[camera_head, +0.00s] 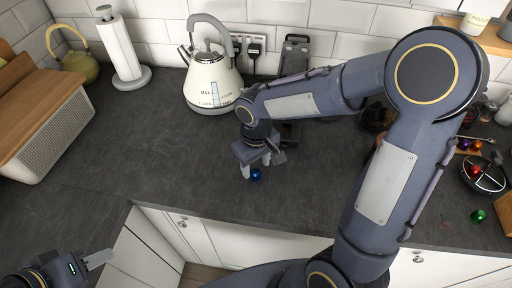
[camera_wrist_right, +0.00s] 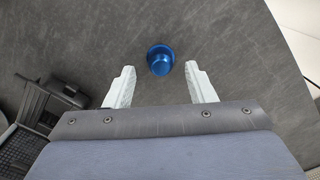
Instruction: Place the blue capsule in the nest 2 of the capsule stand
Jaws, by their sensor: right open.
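The blue capsule (camera_head: 256,174) lies on the slate worktop near its front edge; it also shows in the right wrist view (camera_wrist_right: 160,60). My right gripper (camera_head: 262,164) is open and empty above the worktop at the capsule. In the right wrist view the capsule shows in line with the gap between the fingertips (camera_wrist_right: 160,74), a little past them. My left gripper (camera_head: 97,260) is at the lower left, far from the capsule; its opening is unclear.
At the right are a dark round holder (camera_head: 468,184) with a red capsule (camera_head: 475,171), purple (camera_head: 464,144) and orange (camera_head: 476,144) capsules, and a green capsule (camera_head: 478,215). A cream kettle (camera_head: 212,85) stands behind my right gripper. The worktop left of the gripper is clear.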

